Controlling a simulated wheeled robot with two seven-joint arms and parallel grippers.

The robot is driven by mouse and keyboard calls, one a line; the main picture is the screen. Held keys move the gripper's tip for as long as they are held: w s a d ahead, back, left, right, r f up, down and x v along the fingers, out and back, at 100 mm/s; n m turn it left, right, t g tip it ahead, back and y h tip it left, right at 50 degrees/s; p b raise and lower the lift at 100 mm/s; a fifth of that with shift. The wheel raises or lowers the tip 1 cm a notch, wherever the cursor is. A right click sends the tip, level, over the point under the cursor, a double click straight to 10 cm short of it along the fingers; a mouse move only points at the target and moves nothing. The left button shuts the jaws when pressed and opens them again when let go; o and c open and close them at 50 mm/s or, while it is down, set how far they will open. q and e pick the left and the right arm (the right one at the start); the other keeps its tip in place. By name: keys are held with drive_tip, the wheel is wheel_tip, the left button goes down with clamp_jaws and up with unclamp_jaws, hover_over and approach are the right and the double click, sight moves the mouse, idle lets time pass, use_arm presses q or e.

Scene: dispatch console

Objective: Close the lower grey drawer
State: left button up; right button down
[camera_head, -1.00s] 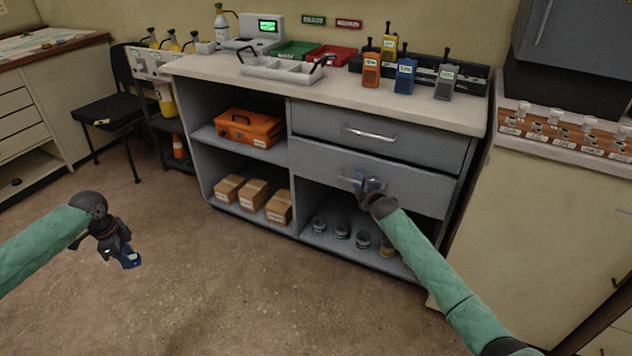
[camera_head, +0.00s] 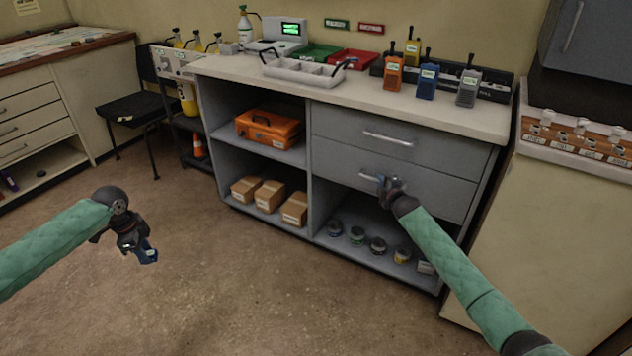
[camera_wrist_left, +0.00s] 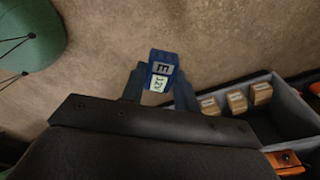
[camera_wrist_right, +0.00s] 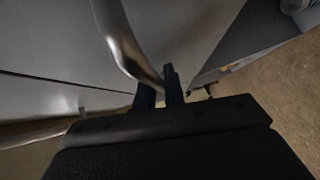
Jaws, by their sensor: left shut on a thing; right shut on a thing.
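The lower grey drawer (camera_head: 437,193) sits under the upper grey drawer (camera_head: 425,142) in the grey cabinet. Its front looks flush, or nearly so, with the upper front; I see no clear gap. My right gripper (camera_head: 386,184) is shut on the silver handle of the lower drawer. The curved handle (camera_wrist_right: 122,45) runs to the fingers of the right gripper (camera_wrist_right: 160,92) in the right wrist view. My left gripper (camera_head: 144,252) is shut on a small blue block with a label (camera_wrist_left: 161,72), held in the air left of the cabinet.
Beneath the drawer an open shelf holds several small jars (camera_head: 378,246). Cardboard boxes (camera_head: 268,196) and an orange case (camera_head: 268,130) fill the left shelves. Radios (camera_head: 428,80) and a grey tray (camera_head: 300,72) stand on the worktop. The floor (camera_head: 250,290) in front is clear.

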drive_tip(key=c, duration=1.5)
unclamp_jaws()
drive_tip(key=shift+w+d, duration=0.1)
drive_tip(key=shift+d, duration=0.1)
drive_tip(key=shift+r, duration=0.1)
drive_tip(key=shift+r, duration=0.1)
drive_tip(key=shift+s+d, duration=0.1)
drive_tip(key=shift+s, duration=0.4)
drive_tip(key=v, duration=1.1)
drive_tip(key=shift+f, duration=0.25)
